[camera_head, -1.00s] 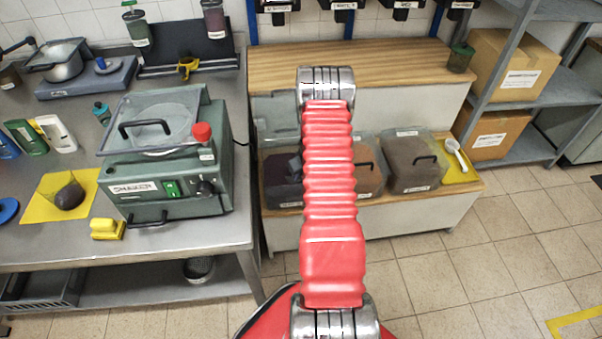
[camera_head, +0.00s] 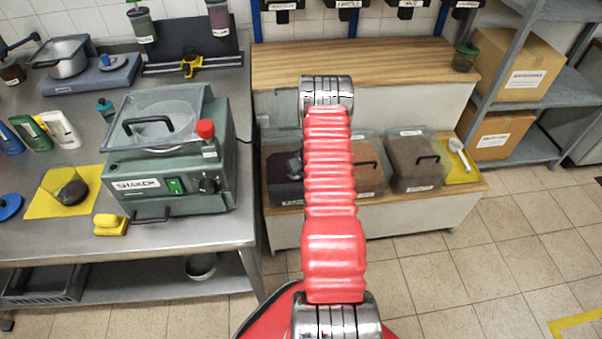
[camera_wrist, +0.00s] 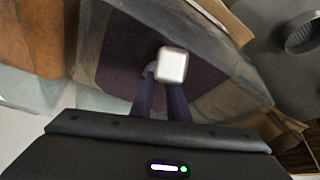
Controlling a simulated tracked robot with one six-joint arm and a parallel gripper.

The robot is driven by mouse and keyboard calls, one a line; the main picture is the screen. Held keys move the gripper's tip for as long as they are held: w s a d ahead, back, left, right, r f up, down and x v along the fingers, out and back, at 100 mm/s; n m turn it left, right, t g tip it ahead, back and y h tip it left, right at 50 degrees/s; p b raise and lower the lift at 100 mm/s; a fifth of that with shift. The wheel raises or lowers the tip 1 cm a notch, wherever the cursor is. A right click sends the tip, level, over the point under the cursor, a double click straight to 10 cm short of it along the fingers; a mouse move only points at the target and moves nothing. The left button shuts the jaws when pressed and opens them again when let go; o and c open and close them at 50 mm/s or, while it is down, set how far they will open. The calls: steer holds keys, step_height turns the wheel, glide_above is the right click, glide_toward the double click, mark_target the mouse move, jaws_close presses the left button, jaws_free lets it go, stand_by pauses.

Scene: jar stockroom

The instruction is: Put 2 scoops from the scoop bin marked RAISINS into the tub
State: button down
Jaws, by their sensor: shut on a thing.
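My gripper (camera_wrist: 160,88) is shut on a pale, rounded white piece, apparently the handle of a scoop (camera_wrist: 173,65). The scoop's bowl is mostly hidden. The gripper is over the left bin, whose dark purple contents (camera_wrist: 118,68) fill the middle of the wrist view. In the head view, this left bin (camera_head: 285,197) stands on the low shelf, partly behind my arm. Its label is too small to read. A clear tub (camera_head: 68,176) with dark stuff in it stands on a yellow mat at the left of the steel table.
An orange-brown bin (camera_head: 370,165) and a brown bin (camera_head: 418,160) with lids stand to the right. Another white scoop (camera_head: 457,152) lies on a yellow mat there. A green machine (camera_head: 170,170) and a yellow block (camera_head: 110,225) are on the steel table. A wooden counter (camera_head: 400,62) rises behind the bins.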

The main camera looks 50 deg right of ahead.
steer(key=shift+w+d+f+t, duration=0.25)
steer(key=shift+w+t, duration=0.15)
steer(key=shift+w, duration=0.2)
steer(key=shift+f+t+h, duration=0.1)
steer(key=shift+t+h, duration=0.2)
steer(key=shift+t, duration=0.5)
steer(key=shift+f+t, duration=0.1)
steer(key=shift+t, duration=0.3)
steer(key=shift+r, duration=0.2)
steer(key=shift+t+h, duration=0.4)
steer(key=shift+t, duration=0.3)
steer(key=shift+s+a+r, duration=0.1)
steer(key=shift+s+r, duration=0.1)
steer(key=shift+r, duration=0.6)
steer(key=shift+s+a+r, duration=0.1)
steer(key=shift+s+r, duration=0.1)
steer(key=shift+r, duration=0.65)
steer(key=shift+s+a+r, duration=0.1)
steer(key=shift+s+r, duration=0.1)
steer(key=shift+r, duration=0.6)
step_height(320, 180, up, 8)
steer(key=s+t, duration=0.1)
steer(key=shift+s, duration=0.15)
